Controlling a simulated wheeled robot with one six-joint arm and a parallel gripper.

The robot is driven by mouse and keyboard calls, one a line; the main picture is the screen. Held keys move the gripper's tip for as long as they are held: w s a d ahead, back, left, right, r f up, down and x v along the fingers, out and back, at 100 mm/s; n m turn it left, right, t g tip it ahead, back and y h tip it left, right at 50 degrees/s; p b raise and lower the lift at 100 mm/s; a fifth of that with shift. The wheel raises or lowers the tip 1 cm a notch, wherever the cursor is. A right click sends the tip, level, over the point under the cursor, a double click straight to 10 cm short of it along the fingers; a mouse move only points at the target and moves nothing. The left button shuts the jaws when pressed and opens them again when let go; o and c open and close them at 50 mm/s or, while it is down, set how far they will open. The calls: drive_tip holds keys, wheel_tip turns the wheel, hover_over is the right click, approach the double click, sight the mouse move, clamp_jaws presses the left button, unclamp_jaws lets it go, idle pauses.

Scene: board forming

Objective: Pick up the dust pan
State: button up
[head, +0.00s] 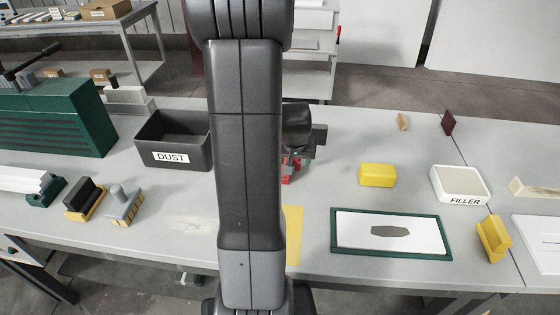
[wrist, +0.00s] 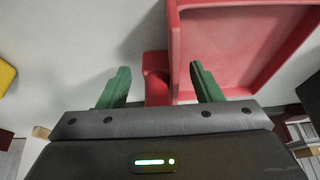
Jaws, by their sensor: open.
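The red dust pan (wrist: 232,45) fills the upper right of the wrist view, with its raised rim and its short handle (wrist: 157,88) showing. My gripper (wrist: 159,69) has its two green fingers apart, one on each side of the handle in the picture. I see no clear contact between fingers and handle; whether the handle lies fully between them in depth is hard to tell. In the head view only small red bits of the dust pan (head: 287,175) show beside my arm, which hides the rest.
A dark bin marked DUST (head: 140,146) stands left of my arm. To the right lie a yellow block (head: 377,175), a FILLER tray (head: 460,184) and a green-framed board (head: 335,244). Brushes (head: 124,205) and a green case (head: 55,125) are at the left.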

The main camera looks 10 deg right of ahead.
drive_tip(key=shift+w+f, duration=0.1)
drive_tip(key=shift+f, duration=0.15)
drive_tip(key=shift+c, duration=0.5)
drive_tip(key=c, duration=1)
drive_tip(key=shift+c, duration=0.2)
drive_tip(key=shift+r, duration=0.1)
wheel_tip(320, 180, up, 10)
drive_tip(key=shift+f, duration=0.1)
drive_tip(key=o, duration=0.5)
drive_tip(key=c, duration=0.5)
